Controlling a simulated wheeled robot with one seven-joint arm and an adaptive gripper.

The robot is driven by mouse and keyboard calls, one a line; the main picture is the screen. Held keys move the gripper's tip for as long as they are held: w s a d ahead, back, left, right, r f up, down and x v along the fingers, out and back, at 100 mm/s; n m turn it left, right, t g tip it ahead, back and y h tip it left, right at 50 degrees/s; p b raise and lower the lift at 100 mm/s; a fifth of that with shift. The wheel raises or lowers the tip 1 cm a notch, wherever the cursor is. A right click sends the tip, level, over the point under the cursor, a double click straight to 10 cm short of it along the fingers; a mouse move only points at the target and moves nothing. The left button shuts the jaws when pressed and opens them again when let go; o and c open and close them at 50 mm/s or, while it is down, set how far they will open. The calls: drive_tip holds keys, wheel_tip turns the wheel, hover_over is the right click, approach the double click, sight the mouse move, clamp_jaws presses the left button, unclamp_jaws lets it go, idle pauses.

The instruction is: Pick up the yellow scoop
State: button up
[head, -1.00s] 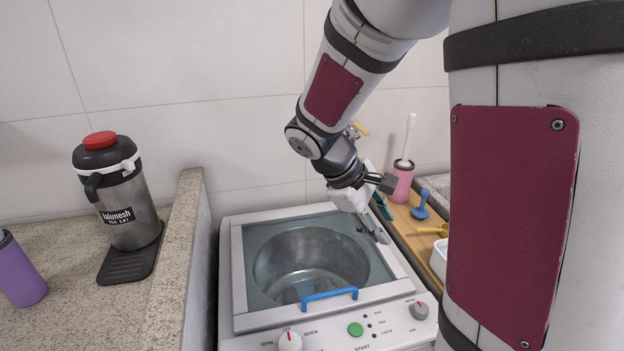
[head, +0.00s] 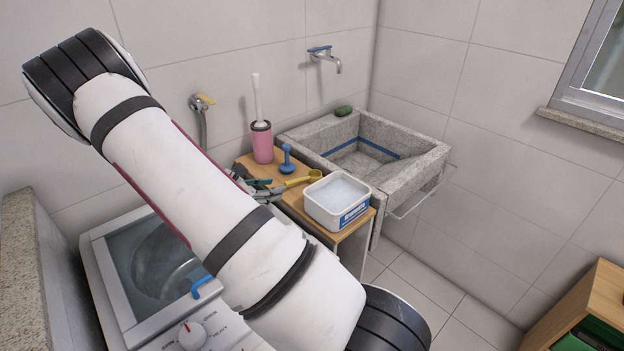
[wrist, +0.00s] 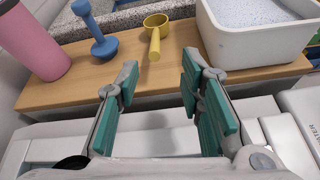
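The yellow scoop (head: 304,179) lies on the wooden shelf (head: 297,200) between the blue plunger-like tool and the white tub. It also shows in the wrist view (wrist: 155,35), its handle pointing toward my gripper and its round cup at the far end. My gripper (wrist: 160,90) is open and empty, with its teal finger pads apart on either side of the handle's line. The fingers are short of the scoop and do not touch it. In the head view my arm hides part of my gripper (head: 262,188), which is at the shelf's near left edge.
The white tub (head: 338,200) of powder stands right of the scoop. The blue tool (head: 287,160) and a pink brush holder (head: 262,142) stand to its left. A stone sink (head: 372,150) lies behind, and a washing machine (head: 130,260) stands at the left.

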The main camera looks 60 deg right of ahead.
approach(301, 180)
drive_tip(key=shift+s+d+f, duration=0.2)
drive_tip(key=shift+d+f, duration=0.8)
drive_tip(key=shift+d, duration=0.15)
drive_tip(key=shift+w+r+p+x, duration=0.1)
drive_tip(key=shift+w+p+x, duration=0.1)
drive_tip(key=shift+x, duration=1.2)
drive_tip(key=shift+w+r+p+x, duration=0.1)
drive_tip(key=shift+p+x, duration=0.1)
drive_tip(key=shift+x, duration=1.15)
drive_tip(key=shift+s+d, duration=0.1)
drive_tip(key=shift+d, duration=0.05)
clamp_jaws()
